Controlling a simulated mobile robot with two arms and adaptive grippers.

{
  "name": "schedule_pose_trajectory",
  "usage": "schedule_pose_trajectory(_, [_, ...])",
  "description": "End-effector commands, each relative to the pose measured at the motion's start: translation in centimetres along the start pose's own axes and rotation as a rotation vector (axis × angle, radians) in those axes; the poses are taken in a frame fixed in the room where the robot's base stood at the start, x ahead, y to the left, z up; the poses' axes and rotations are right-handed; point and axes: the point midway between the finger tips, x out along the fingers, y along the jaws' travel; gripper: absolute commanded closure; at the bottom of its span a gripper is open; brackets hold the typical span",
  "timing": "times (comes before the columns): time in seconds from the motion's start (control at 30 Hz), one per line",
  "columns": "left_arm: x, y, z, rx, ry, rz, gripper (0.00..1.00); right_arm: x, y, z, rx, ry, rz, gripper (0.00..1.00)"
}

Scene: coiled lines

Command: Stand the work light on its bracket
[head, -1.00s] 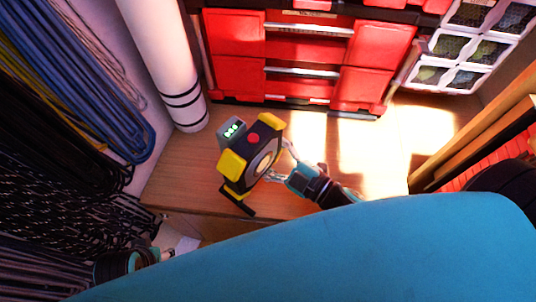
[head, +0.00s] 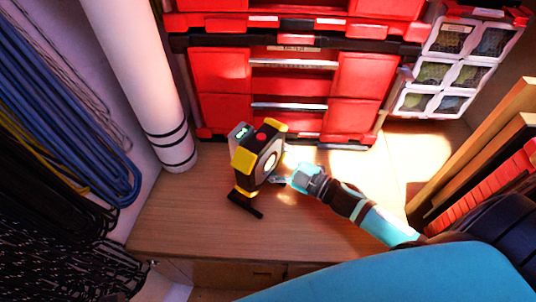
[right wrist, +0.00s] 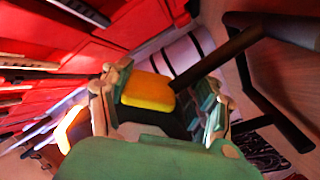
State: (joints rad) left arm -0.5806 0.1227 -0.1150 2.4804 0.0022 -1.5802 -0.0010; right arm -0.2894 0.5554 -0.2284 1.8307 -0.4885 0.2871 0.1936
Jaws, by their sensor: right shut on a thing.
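The work light (head: 270,152) is a black, blocky lamp with yellow corners, a round pale lens and a red button. A grey block with green lit marks (head: 240,133) is at its back. Its black bracket (head: 246,205) shows below it, over the wooden shelf top; I cannot tell whether it touches the wood. My right gripper (head: 281,180) is shut on the work light from the right. In the right wrist view a yellow part of the light (right wrist: 148,91) lies between the fingers, and the black bracket bars (right wrist: 268,92) extend right. My left gripper is not in view.
Red drawer cases (head: 290,85) stand behind the light. A white tube with black bands (head: 140,85) leans at the left, by hanging coiled lines (head: 70,110). Boards and red items (head: 480,185) stand at the right. The wooden shelf top (head: 180,220) is clear left of the light.

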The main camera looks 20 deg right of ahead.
Motion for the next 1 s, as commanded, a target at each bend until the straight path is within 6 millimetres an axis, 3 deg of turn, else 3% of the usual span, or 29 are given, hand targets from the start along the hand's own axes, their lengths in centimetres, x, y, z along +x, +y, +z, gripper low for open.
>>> schedule_pose_trajectory(0.47, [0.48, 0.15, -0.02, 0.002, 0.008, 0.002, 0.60, 0.14, -0.45, 0.42, 0.001, 0.010, 0.005, 0.98])
schedule_pose_trajectory(0.5, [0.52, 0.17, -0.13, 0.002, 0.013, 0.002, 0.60, 0.03, -0.73, 0.76, -0.001, 0.002, 0.000, 0.39])
schedule_pose_trajectory(0.7, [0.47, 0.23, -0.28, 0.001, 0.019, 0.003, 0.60, 0.03, -0.70, 0.71, -0.001, 0.002, 0.000, 0.14])
schedule_pose_trajectory(1.0, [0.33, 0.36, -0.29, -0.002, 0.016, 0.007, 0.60, 0.03, -0.55, 0.54, -0.001, 0.002, 0.000, 0.14])
